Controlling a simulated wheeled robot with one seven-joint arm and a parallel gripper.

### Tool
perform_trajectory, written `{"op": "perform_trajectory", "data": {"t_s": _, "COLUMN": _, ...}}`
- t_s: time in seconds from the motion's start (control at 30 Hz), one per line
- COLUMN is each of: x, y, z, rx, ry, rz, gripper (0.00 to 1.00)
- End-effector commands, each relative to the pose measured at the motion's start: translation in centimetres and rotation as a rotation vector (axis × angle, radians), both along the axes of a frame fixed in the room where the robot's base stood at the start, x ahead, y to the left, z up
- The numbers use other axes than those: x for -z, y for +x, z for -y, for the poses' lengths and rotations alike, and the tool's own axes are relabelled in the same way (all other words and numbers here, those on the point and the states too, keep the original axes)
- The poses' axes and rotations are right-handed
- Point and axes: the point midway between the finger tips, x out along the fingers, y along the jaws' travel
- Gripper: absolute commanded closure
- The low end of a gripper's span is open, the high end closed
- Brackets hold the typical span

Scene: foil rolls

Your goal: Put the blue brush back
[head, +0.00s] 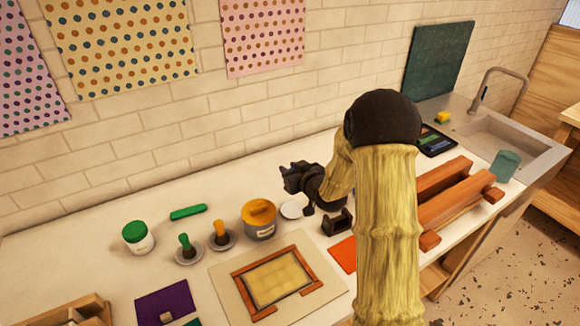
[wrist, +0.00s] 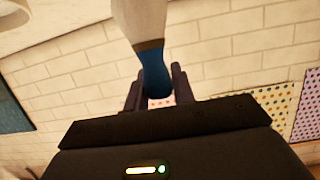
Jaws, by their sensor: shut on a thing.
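My gripper (head: 300,180) is dark and hangs above the counter near the back wall. In the wrist view, my gripper (wrist: 157,88) is shut on the blue brush (wrist: 153,75). The brush's blue part lies between the fingers, and a wide pale part extends to the top edge of that view. I cannot make out the brush in the head view. A white saucer (head: 291,210) lies close below my gripper; its surface looks empty. To its left, a green brush (head: 185,243) and an orange brush (head: 220,231) each stand on a saucer.
A yellow-topped pot (head: 260,220) stands just left of the white saucer. A dark holder (head: 337,223) sits right of it. A framed screen (head: 275,282) lies in front. A green-lidded jar (head: 138,238) is farther left.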

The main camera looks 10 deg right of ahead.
Motion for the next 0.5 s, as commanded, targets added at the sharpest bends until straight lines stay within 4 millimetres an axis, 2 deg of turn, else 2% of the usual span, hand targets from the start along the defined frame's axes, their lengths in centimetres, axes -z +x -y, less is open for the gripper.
{"op": "perform_trajectory", "data": {"t_s": 0.27, "x": 0.3, "y": 0.0, "z": -0.1, "rx": -0.001, "ry": 0.0, "rz": 0.0, "gripper": 0.98}}
{"op": "perform_trajectory", "data": {"t_s": 0.5, "x": 1.8, "y": 0.0, "z": -0.1, "rx": -0.001, "ry": 0.0, "rz": -0.001, "gripper": 0.98}}
